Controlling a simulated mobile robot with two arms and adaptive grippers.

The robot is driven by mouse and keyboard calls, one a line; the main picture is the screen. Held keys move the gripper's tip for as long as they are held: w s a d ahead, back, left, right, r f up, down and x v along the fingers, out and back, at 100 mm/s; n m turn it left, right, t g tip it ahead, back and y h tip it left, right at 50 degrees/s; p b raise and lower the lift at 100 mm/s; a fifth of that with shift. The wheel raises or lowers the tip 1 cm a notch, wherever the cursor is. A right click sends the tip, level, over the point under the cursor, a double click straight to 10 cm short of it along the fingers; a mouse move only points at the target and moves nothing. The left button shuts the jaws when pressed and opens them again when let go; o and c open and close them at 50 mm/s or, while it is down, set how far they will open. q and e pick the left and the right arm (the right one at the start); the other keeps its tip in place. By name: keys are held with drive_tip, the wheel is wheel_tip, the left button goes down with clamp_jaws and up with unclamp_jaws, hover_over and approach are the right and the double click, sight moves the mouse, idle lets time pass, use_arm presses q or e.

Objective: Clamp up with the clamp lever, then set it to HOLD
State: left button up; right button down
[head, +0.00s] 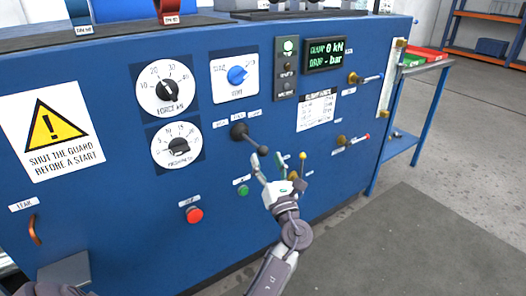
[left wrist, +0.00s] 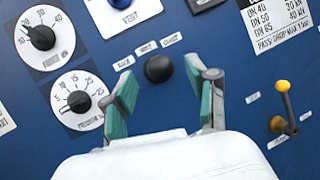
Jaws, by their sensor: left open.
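The clamp lever (head: 250,138) sticks out from the blue panel, a dark rod with a black knob, below a row of small labels. In the left wrist view its black round end (left wrist: 158,68) is seen nearly head-on under three labels. My left gripper (head: 267,160) is open just in front of the lever's free end. In the left wrist view its green-padded fingers (left wrist: 166,98) stand on both sides below the knob, with nothing held between them. The display (head: 325,53) reads clamp 0 kN and drop "- bar". My right gripper is not in view.
A yellow-tipped lever (head: 302,160) stands close right of my gripper. A red button (head: 195,215) and a green button (head: 243,190) sit lower left. Force (head: 165,88) and pressure (head: 177,146) dials and a blue selector (head: 237,75) are above left. Floor at right is clear.

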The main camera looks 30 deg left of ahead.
sight(263, 150)
use_arm(q)
drive_tip(key=shift+x, duration=2.05)
clamp_jaws()
